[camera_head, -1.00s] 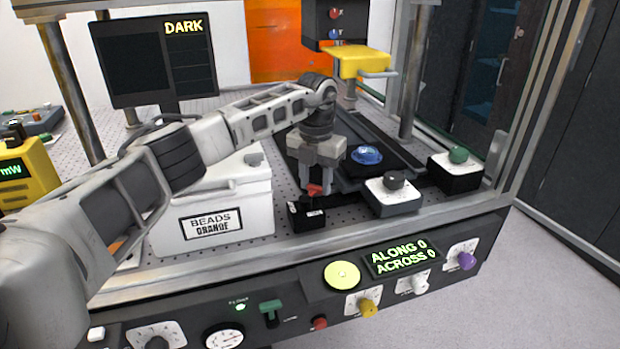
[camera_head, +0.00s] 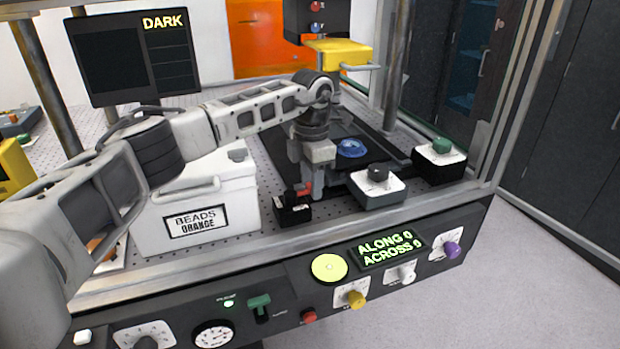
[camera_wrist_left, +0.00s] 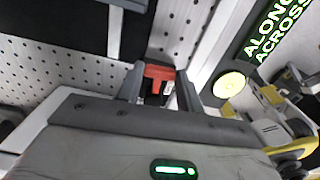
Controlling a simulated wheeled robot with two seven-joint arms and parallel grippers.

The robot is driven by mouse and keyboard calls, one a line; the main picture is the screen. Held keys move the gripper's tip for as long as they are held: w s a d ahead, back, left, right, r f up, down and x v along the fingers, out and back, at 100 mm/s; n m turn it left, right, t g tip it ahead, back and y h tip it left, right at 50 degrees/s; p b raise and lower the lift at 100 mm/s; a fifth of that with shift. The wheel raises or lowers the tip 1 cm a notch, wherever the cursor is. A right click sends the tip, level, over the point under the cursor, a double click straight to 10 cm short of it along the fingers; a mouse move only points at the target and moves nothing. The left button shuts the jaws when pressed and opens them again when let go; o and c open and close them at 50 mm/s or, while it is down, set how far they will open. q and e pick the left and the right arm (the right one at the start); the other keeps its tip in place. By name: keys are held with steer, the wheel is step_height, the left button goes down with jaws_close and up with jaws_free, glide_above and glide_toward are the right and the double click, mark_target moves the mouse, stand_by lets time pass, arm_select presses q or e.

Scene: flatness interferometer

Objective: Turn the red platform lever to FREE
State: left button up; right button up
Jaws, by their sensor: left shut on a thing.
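The red platform lever (camera_head: 303,188) stands on a small black block (camera_head: 293,214) with white labels, near the front edge of the perforated bench. My left gripper (camera_head: 308,190) points down over the block and is shut on the red lever. In the left wrist view the lever (camera_wrist_left: 158,72) shows as a red T-shaped piece between the two grey fingers. The fingers partly hide the lever, and I cannot read the block's labels. My right gripper is not in view.
A grey box with a dark knob (camera_head: 377,187) is close on the right, and a blue disc (camera_head: 351,147) lies behind. The front panel (camera_head: 290,275) carries knobs and a lit display.

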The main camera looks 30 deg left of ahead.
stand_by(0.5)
arm_select(q)
steer(key=o, duration=1)
step_height(320, 180, up, 16)
steer(key=shift+b, duration=0.95)
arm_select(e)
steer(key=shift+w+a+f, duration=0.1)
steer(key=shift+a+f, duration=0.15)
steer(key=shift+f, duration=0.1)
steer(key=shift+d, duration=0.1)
